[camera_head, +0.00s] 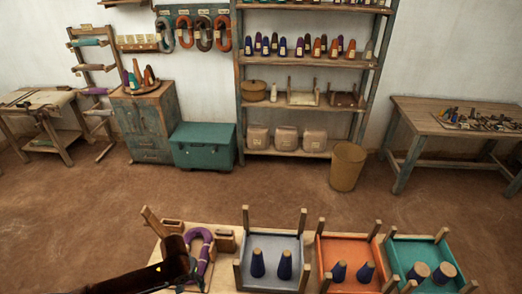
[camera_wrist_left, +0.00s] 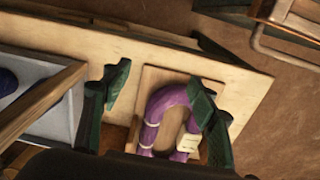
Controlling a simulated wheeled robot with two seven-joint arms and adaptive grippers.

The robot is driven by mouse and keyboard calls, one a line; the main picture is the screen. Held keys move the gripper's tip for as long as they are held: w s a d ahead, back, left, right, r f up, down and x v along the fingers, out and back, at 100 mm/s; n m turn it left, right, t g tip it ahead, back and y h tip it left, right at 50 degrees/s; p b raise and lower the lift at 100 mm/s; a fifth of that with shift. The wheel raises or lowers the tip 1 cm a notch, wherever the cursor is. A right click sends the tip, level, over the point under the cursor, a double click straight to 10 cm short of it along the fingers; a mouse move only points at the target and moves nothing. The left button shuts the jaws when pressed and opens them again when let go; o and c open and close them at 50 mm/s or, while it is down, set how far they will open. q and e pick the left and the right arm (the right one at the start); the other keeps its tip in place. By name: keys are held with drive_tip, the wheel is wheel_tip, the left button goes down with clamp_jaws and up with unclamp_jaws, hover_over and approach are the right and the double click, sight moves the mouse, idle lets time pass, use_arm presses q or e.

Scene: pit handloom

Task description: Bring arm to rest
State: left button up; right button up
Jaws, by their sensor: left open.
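A purple hank (camera_head: 206,243) with pale ties lies curved in a small wooden tray at the near left of the work table. In the left wrist view the purple hank (camera_wrist_left: 172,105) shows with a pale tag, inside its square wooden tray (camera_wrist_left: 205,72). My left gripper (camera_wrist_left: 158,78) is open, its two dark green fingers apart above the tray and hank. No object shows held between them. In the head view my left gripper (camera_head: 192,272) is at the bottom left, over the near side of this tray; its fingers are hard to make out. My right gripper is not in view.
Right of the hank stand grey (camera_head: 269,243), orange (camera_head: 345,248) and teal (camera_head: 418,251) trays with upright corner posts and cones inside. Small wooden blocks (camera_head: 225,241) sit beside the hank. Open brown floor (camera_head: 230,193) lies beyond, before shelves (camera_head: 308,103) and a teal chest (camera_head: 203,146).

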use_arm(q)
drive_tip(key=s+d+f+m+t+h, duration=0.25)
drive_tip(key=s+d, duration=0.25)
drive_tip(key=d, duration=0.6)
drive_tip(key=s+a+n+y, duration=0.4)
drive_tip(key=s+a, duration=1.3)
drive_tip(key=a, duration=0.3)
wheel_tip(320, 180, down, 33)
drive_tip(key=d+m+b, duration=0.1)
drive_tip(key=b, duration=0.4)
drive_tip(key=s+f+g+h+b, duration=0.1)
drive_tip(key=s+f+b, duration=0.3)
drive_tip(key=s+f, duration=1.6)
wheel_tip(320, 180, down, 4)
drive_tip(key=shift+s+d+r+m+g, duration=0.15)
drive_tip(key=shift+s+m+g, duration=0.1)
drive_tip(key=shift+m+g, duration=0.15)
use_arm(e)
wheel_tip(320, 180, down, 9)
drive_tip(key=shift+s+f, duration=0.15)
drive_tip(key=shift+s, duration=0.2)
